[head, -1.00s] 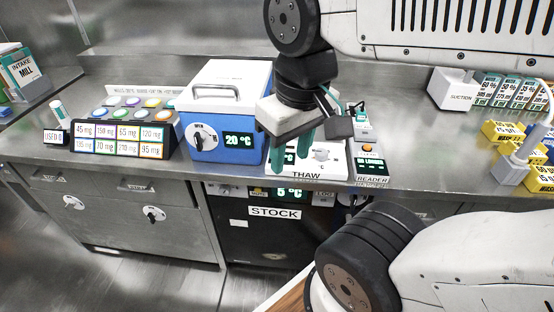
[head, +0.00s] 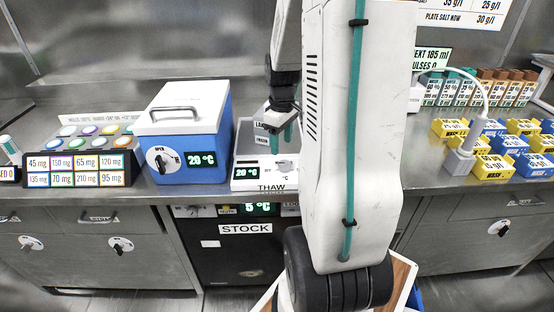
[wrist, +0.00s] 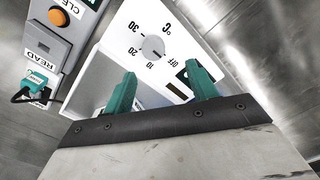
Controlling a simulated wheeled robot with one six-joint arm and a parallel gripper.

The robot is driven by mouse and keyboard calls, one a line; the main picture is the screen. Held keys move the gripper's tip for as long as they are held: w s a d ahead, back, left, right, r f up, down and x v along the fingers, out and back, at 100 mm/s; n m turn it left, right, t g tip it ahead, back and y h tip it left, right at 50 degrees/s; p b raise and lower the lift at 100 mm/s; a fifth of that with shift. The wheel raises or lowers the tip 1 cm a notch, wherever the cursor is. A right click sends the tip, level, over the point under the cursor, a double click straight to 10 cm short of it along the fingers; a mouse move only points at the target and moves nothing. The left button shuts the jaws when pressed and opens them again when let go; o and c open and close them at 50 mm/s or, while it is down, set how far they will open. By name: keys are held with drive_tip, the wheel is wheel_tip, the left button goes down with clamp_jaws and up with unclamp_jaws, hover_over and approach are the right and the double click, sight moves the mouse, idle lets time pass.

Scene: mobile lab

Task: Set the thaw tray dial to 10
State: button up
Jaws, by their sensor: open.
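The thaw tray (head: 265,184) is a white unit on the steel counter, with a display that seems to read 20 °C. Its round pale dial (head: 287,163) is at its right part. In the wrist view the dial (wrist: 153,47) is ringed by marks 30, 20, 10 and OFF; I cannot tell where it points. My gripper (head: 282,140) is open and empty above the tray, its teal fingers pointing down. In the wrist view the gripper (wrist: 160,84) has its fingertips apart, and the dial shows beyond the gap between them, not held.
A blue box with a white lid (head: 188,130) stands left of the tray. In the wrist view a grey unit with an orange button (wrist: 60,18) is beside the tray. Yellow and blue blocks (head: 492,164) fill the right counter. My arm hides the counter just right of the tray.

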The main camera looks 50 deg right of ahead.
sight(284, 162)
drive_tip(key=f, duration=0.5)
drive_tip(key=d+f, duration=0.1)
drive_tip(key=f, duration=0.2)
drive_tip(key=shift+s+f, duration=0.1)
drive_tip(key=shift+f, duration=0.25)
drive_tip(key=c, duration=1)
